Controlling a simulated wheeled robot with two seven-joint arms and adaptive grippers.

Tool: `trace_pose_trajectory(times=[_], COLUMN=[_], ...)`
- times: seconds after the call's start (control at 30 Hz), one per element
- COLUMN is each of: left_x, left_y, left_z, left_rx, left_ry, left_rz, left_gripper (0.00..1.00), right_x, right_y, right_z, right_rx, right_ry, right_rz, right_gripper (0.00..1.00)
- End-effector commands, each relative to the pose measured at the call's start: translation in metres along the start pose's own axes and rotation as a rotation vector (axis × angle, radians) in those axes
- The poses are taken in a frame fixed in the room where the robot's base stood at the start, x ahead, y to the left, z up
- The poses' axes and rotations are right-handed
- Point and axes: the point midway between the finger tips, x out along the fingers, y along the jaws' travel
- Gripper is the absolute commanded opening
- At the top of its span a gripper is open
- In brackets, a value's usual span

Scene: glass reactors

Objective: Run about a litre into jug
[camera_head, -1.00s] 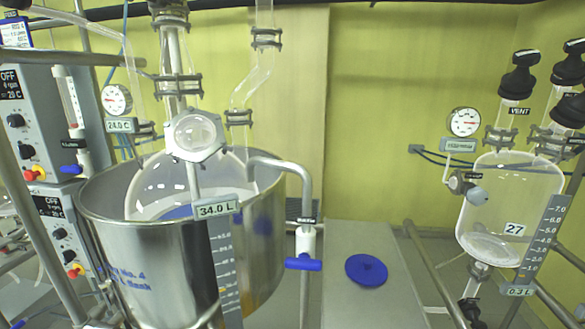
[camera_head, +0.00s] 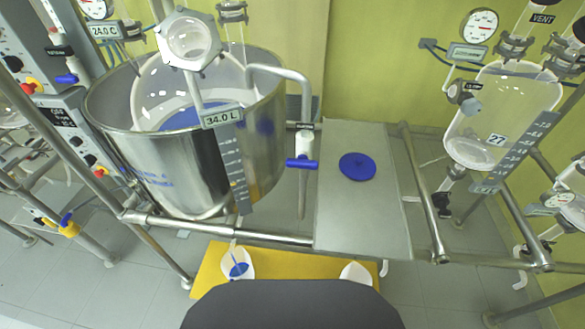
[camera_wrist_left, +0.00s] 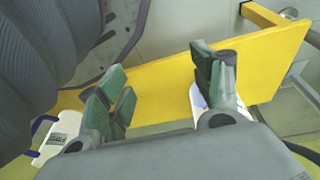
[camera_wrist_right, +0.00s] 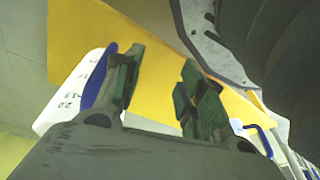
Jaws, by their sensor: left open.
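Two white jugs stand on a low yellow board (camera_head: 310,267) in the head view. The left jug (camera_head: 243,255) shows blue inside; the right jug (camera_head: 357,273) is partly hidden by my dark body. Neither gripper shows in the head view. My left gripper (camera_wrist_left: 160,95) is open and empty above the yellow board, with a white jug (camera_wrist_left: 62,135) with a blue handle at left. My right gripper (camera_wrist_right: 158,85) looks open and empty, with a white jug with scale marks (camera_wrist_right: 70,100) beyond its left finger. A large glass reactor in a steel bath (camera_head: 190,165) reads 34.0 L.
A valve with a blue handle (camera_head: 303,162) hangs on a pipe right of the bath. A grey shelf (camera_head: 350,220) carries a blue lid (camera_head: 357,166). A smaller glass vessel (camera_head: 495,125) marked 27 stands at right. Steel rails (camera_head: 265,237) cross above the yellow board.

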Motion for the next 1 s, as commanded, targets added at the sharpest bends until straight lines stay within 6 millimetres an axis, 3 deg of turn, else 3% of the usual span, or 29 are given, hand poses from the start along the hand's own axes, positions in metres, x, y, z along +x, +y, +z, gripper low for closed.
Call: trace_pose_trajectory(times=[1.0], left_x=[-0.03], left_y=[-0.016], left_z=[0.073], left_rx=[0.015], left_ry=[-0.08], left_rz=[-0.036], left_gripper=[0.66], right_x=[-0.03], right_y=[0.016], right_z=[0.073], right_rx=[-0.015], right_ry=[-0.08], right_rz=[0.036], right_gripper=[0.4])
